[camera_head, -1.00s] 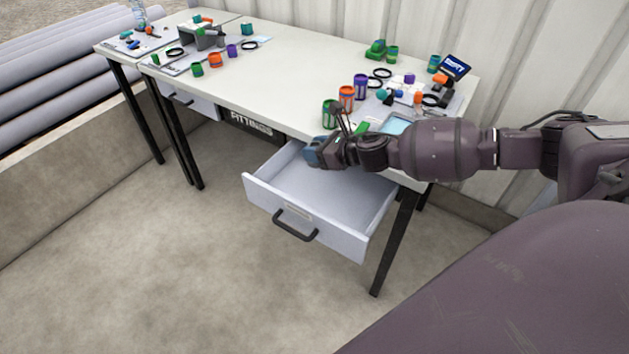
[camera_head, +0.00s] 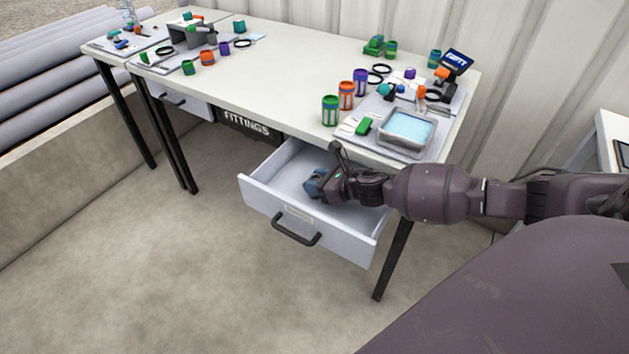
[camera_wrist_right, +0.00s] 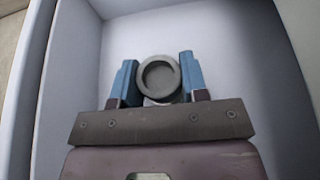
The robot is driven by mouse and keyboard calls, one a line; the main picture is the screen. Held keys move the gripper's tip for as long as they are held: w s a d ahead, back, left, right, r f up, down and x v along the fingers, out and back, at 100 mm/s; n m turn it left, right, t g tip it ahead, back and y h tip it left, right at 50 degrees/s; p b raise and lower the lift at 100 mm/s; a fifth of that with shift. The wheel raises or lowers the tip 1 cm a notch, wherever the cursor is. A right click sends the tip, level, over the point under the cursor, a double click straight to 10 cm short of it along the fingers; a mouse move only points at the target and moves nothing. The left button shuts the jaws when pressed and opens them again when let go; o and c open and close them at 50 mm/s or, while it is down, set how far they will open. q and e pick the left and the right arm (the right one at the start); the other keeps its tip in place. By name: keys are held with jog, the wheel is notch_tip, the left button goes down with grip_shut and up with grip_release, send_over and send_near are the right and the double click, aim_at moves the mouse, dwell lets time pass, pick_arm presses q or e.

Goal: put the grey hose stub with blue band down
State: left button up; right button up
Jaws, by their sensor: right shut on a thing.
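The grey hose stub (camera_wrist_right: 159,78) shows end-on in the right wrist view as a round grey ring between two blue fingertips. Its blue band cannot be seen from this angle. My right gripper (camera_head: 314,184) is shut on the stub, inside the open white drawer (camera_head: 285,212). The drawer also fills the right wrist view (camera_wrist_right: 245,55). I cannot tell whether the stub touches the drawer floor. In the head view the stub is hidden by the gripper. My left gripper is not in view.
The table (camera_head: 290,75) stands above the drawer. Near its right edge are a metal tray (camera_head: 402,153) with light blue contents, a green banded cup (camera_head: 330,110) and an orange one (camera_head: 346,95). The drawer's front panel and black handle (camera_head: 296,229) face the open floor.

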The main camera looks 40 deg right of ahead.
jog(key=o, duration=0.9)
jog(key=shift+r, duration=0.25)
jog(key=shift+s+d, duration=0.15)
jog(key=shift+s, duration=0.1)
jog(key=p+v, duration=0.2)
jog(key=v, duration=0.8)
jog(key=shift+s+d+r+p, duration=0.2)
jog(key=shift+s+d+p, duration=0.1)
jog(key=shift+s, duration=0.3)
